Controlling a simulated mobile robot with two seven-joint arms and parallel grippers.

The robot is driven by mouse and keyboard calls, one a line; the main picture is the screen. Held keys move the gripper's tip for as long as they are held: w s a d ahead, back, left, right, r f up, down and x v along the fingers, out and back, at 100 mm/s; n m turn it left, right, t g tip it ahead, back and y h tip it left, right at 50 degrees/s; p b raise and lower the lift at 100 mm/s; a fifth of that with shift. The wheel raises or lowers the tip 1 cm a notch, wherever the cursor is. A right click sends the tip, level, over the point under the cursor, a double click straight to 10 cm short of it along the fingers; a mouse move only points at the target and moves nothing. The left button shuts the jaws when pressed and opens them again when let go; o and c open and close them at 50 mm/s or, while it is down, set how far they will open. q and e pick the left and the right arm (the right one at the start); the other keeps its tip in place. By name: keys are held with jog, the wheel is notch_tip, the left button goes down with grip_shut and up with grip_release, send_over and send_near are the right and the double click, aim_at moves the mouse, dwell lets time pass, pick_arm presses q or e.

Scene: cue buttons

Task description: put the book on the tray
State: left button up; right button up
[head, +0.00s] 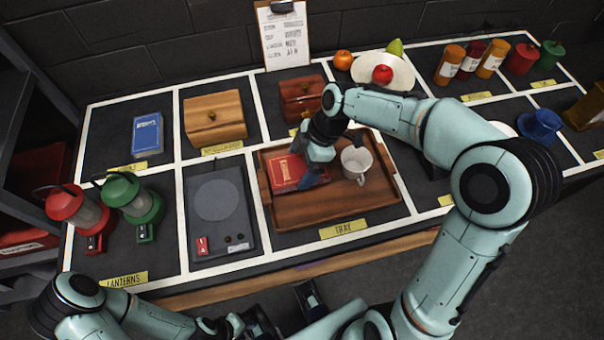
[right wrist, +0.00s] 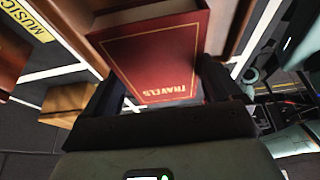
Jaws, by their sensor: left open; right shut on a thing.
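A red book (head: 291,172) is in my right gripper (head: 316,172), over the left part of the brown wooden tray (head: 340,202). The right wrist view shows the red book (right wrist: 158,62) with "TRAVELS" on its cover, between the fingers of the shut gripper (right wrist: 155,105). I cannot tell whether the book touches the tray floor. A white mug (head: 356,162) stands in the tray to the right of the book. My left gripper (head: 288,312) is open and empty at the bottom of the head view, in front of the table.
A blue book (head: 147,134) lies at the left. Red and green lanterns (head: 137,204) stand at front left beside a grey device (head: 217,205). Wooden boxes (head: 214,116) stand behind. A fruit bowl (head: 396,75) and several jars (head: 470,60) are at the back right.

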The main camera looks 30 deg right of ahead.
aim_at(301, 174)
jog(key=shift+f, duration=2.7)
jog(key=shift+b, duration=0.3)
jog(key=shift+f, duration=0.15)
jog(key=o, duration=0.9)
jog(key=p+v, duration=0.1)
jog(key=v, duration=1.1)
jog(key=shift+r, duration=0.2)
